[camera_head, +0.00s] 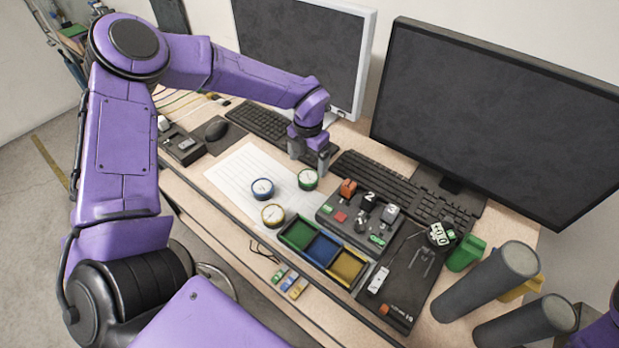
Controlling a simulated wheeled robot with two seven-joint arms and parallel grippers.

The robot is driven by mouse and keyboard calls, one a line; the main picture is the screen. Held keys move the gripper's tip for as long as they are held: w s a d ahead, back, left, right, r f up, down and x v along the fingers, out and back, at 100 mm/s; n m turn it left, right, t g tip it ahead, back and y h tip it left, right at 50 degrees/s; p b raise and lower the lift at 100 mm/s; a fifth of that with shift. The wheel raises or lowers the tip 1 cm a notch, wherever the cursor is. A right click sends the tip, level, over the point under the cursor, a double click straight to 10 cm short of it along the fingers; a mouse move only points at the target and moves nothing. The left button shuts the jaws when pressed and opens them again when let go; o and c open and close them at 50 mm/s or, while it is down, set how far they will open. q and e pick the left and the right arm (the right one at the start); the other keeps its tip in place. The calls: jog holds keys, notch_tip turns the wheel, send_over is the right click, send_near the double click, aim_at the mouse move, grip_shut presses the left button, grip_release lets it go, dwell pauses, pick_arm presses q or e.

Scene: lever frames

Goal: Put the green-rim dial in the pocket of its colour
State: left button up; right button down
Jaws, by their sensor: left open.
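The green-rim dial (307,180) lies with its pale face up at the right edge of a lined white sheet. My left gripper (309,165) is open and empty just behind and above it, fingers pointing down; I cannot tell whether they touch it. A blue-rim dial (262,189) and a yellow-rim dial (273,214) lie nearby. A dark tray holds a row of empty pockets: green (299,234), blue (323,250) and yellow (346,267). My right gripper (465,318), large at the lower right, shows two grey fingers apart with nothing between them.
A dark block with levers and buttons (357,218) stands right of the dials, beside the tray. Keyboards and two monitors (490,110) stand behind. A black panel (405,285), a green bin (466,253) and small coloured pieces (289,282) lie around. The white sheet (235,175) is partly clear.

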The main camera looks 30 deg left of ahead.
aim_at(308, 176)
pick_arm(q)
notch_tip(308, 176, down, 6)
jog(key=shift+w+a+f, duration=0.1)
jog(key=c, duration=1.3)
